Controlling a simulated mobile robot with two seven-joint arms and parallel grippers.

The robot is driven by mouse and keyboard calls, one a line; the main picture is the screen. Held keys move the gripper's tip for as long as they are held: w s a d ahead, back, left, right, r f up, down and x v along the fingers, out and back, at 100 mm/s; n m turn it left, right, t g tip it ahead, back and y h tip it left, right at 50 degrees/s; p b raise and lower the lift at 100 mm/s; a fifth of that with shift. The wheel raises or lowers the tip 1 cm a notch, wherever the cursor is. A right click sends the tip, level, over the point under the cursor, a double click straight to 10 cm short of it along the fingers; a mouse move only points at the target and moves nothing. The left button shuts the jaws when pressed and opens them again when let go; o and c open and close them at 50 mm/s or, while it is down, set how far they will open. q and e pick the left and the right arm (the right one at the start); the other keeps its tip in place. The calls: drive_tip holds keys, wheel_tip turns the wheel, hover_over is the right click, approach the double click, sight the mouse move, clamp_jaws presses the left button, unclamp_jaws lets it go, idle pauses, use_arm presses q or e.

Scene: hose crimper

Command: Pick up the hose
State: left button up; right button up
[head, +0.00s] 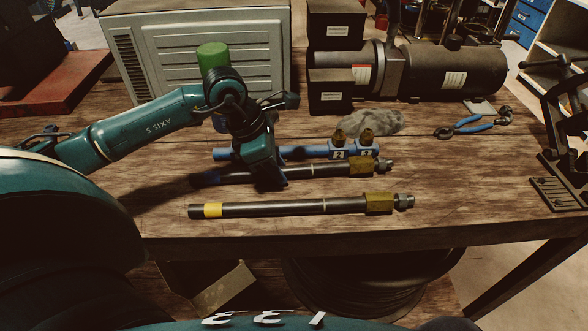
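A dark hose with a brass hex fitting and threaded metal end (335,168) lies on the wooden workbench. A second, similar hose with a yellow band near its left end (290,207) lies in front of it, clear of any gripper. My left gripper (266,180) points down over the left-middle part of the rear hose and hides a stretch of it. The view does not show whether its fingers are apart or closed on that hose. My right gripper is not in view.
A blue rack with labels 1 and 2 (338,154) lies just behind the rear hose. The bench's front right is bare.

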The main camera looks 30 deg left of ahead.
use_arm(q)
clamp_jaws()
drive_tip(key=shift+r, duration=0.1)
